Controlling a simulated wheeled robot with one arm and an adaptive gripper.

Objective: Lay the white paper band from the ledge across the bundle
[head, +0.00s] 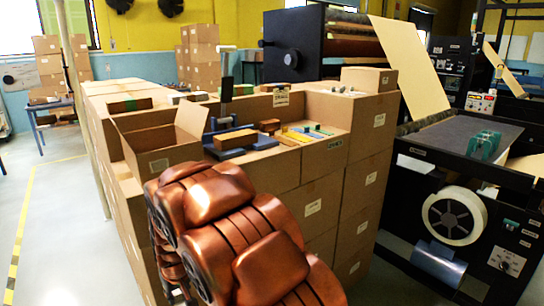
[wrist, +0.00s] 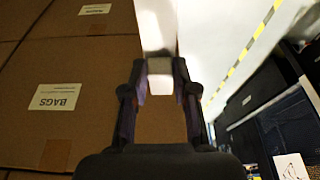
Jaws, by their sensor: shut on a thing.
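In the wrist view my gripper (wrist: 161,70) is shut on a white strip, which looks like the white paper band (wrist: 156,26). The band runs from between the fingertips to the top edge of the picture, where its far end is cut off. In the head view my copper-coloured arm fills the lower middle and my gripper is not visible. A brown block that may be the bundle (head: 234,139) lies on the blue piece on top of the cartons. A second, smaller brown block (head: 269,126) lies to its right. I cannot tell which is the bundle.
Stacked cartons (head: 325,205) form the work surface. An open carton (head: 160,150) stands left of the blue piece, and a dark upright post (head: 226,98) rises behind it. Yellow and blue strips (head: 312,138) lie at right. A black machine (head: 440,215) stands beyond; open floor (head: 60,230) is at left.

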